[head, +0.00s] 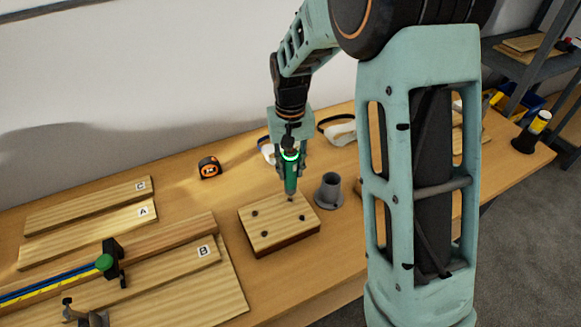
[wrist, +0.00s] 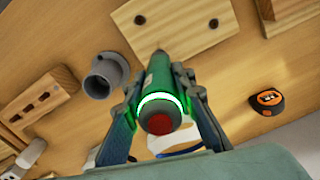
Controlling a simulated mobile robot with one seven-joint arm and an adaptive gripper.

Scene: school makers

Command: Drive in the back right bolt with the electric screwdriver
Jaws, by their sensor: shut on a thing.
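The green electric screwdriver (head: 291,180) is upright in my gripper (head: 290,163), which is shut on its body. A glowing ring shows near its top, and the wrist view shows its red end cap (wrist: 162,125). The wooden block (head: 272,231) lies on the bench with dark bolts in its top. The back right bolt (head: 290,198) is right under the screwdriver's tip; I cannot tell if they touch. In the wrist view the screwdriver hides that bolt, while two others show on the block (wrist: 178,22).
A grey cup-like holder (head: 328,191) stands empty just right of the block. A tape measure (head: 209,168) sits behind and left. Boards marked A, B and C and a clamp (head: 113,262) fill the left.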

